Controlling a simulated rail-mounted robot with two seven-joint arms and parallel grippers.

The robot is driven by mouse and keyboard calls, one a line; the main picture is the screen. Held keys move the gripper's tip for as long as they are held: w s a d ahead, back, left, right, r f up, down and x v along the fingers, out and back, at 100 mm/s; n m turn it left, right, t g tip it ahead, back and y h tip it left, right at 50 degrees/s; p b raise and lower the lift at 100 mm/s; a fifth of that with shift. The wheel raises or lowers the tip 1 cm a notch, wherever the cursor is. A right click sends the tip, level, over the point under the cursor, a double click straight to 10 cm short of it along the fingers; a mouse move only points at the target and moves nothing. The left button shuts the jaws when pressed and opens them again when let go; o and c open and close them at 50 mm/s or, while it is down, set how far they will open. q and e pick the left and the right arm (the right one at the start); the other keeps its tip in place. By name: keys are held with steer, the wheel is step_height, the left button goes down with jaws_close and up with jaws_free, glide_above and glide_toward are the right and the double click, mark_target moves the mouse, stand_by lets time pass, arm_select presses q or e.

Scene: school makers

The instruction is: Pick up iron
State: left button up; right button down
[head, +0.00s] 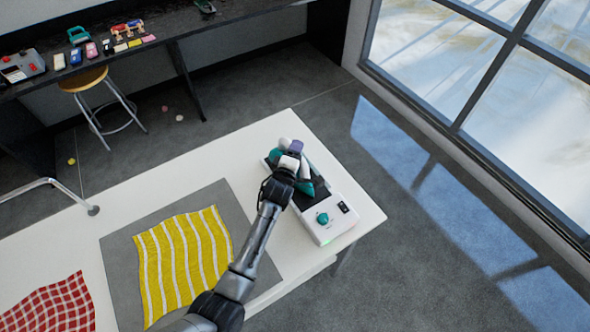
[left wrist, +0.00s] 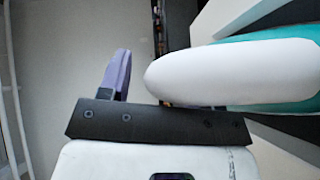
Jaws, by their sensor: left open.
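The iron (head: 319,188) is teal and white and rests on a white and black station (head: 323,222) at the right end of the white table. My left gripper (head: 290,153) is over the iron from the near left and covers much of it. In the left wrist view the iron (left wrist: 235,72) shows as a rounded white part with teal behind it, close at the right. One purple finger stands left of this white part, with a gap between them. The other finger is hidden, and I cannot tell whether it touches the iron. My right gripper is not in view.
A yellow striped cloth (head: 182,258) lies on a grey mat (head: 122,262), left of my left arm. A red checked cloth (head: 52,306) lies at the lower left. A dark bench (head: 185,22) with small items and a stool (head: 83,80) stand behind. Windows are at the right.

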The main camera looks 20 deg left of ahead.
arm_select(q)
steer(key=shift+c, duration=0.3)
jaws_close()
steer(key=shift+r, duration=0.15)
stand_by(0.3)
